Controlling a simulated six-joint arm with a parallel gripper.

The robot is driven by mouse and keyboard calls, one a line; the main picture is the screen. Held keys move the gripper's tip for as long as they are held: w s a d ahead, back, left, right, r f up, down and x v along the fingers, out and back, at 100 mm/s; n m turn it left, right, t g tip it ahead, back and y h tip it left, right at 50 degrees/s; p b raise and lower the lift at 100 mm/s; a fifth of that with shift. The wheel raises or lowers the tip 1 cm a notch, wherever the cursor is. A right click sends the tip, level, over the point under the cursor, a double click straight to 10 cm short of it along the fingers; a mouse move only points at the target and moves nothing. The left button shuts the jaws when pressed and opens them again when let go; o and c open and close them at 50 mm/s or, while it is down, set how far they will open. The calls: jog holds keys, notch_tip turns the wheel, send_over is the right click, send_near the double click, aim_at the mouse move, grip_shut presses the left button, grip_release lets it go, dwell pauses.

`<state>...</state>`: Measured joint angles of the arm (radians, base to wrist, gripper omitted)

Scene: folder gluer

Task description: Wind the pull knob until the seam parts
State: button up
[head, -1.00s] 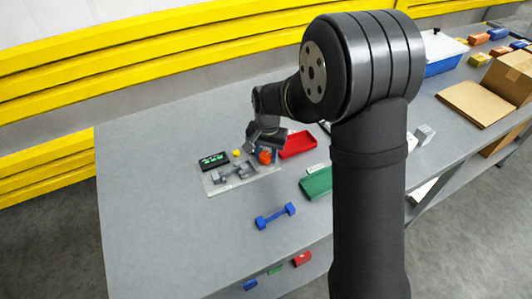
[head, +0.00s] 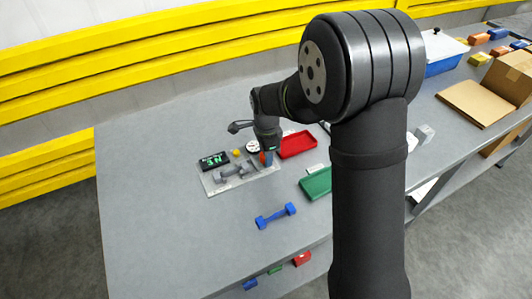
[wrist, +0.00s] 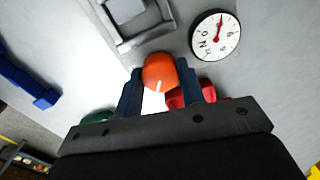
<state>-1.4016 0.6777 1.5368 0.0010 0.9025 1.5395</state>
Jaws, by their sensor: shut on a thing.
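The orange pull knob (wrist: 159,72) has a white mark on its face. It sits between the two blue fingers of my gripper (wrist: 160,88), which is shut on it. In the head view my gripper (head: 267,157) stands over the right end of the grey test plate (head: 207,185) and hides most of the knob. A grey clamp fixture (head: 230,172) lies on the plate left of the knob; part of it shows in the wrist view (wrist: 133,22). I cannot make out the seam.
A round white dial (wrist: 215,36) with a red pointer is beside the knob. A black display (head: 214,160) shows green characters. A yellow button (head: 236,153), a red tray (head: 297,144), a green tray (head: 317,183) and a blue dumbbell-shaped piece (head: 275,216) are nearby. The left tabletop is clear.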

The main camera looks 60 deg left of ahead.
jog(key=m, duration=0.4)
jog(key=shift+a+m, duration=0.1)
jog(key=shift+m, duration=0.2)
dwell(0.3)
jog(key=o, duration=1)
